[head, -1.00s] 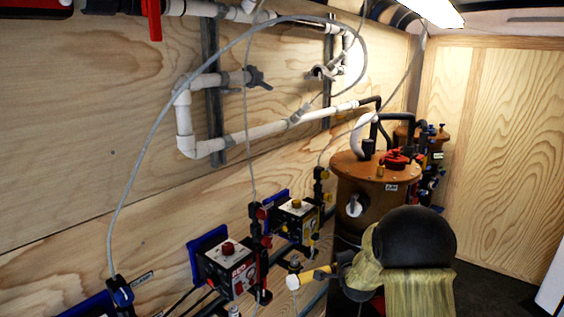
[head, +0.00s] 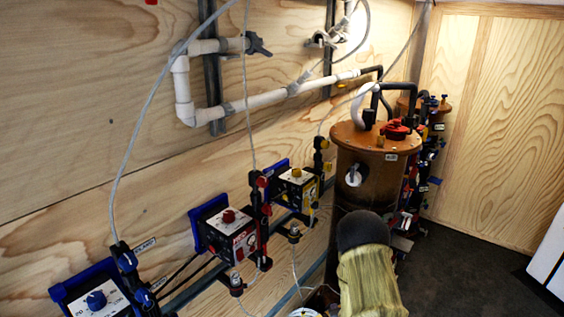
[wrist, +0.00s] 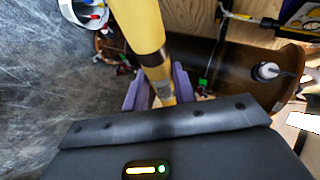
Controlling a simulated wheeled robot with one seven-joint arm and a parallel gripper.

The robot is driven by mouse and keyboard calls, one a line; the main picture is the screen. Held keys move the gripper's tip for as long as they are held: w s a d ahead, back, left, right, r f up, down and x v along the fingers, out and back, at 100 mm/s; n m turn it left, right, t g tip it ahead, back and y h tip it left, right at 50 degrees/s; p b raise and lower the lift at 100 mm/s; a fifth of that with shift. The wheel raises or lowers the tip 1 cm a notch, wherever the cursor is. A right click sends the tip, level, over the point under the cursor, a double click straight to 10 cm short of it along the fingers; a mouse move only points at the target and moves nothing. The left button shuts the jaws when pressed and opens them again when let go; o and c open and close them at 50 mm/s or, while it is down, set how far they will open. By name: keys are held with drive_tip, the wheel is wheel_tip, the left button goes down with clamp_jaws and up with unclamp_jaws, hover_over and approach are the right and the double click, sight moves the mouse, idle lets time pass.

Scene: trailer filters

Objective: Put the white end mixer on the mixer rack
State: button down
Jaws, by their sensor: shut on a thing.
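My gripper (wrist: 158,88) has its purple fingers closed around a yellow rod-like mixer (wrist: 140,25). The mixer runs up and out of the top of the wrist view, so its far end is hidden there. In the head view my arm covers the gripper, and the mixer cannot be made out. A white round container (wrist: 88,12) with coloured ends inside shows at the top left of the wrist view. A pale round rim (head: 304,312) shows at the bottom of the head view. I cannot tell which thing is the mixer rack.
A brown cylindrical tank (head: 375,150) with a red cap stands close beyond my arm. Pump boxes (head: 230,235), (head: 298,188) and a blue-framed box (head: 95,300) line the wooden wall at left. White pipes (head: 270,98) and loose hoses hang above. Dark floor (head: 470,265) is clear at right.

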drive_tip(key=s+f, duration=0.6)
drive_tip(key=f, duration=0.7)
drive_tip(key=shift+s+a, duration=0.2)
drive_tip(key=shift+a, duration=0.2)
drive_tip(key=shift+a, duration=0.15)
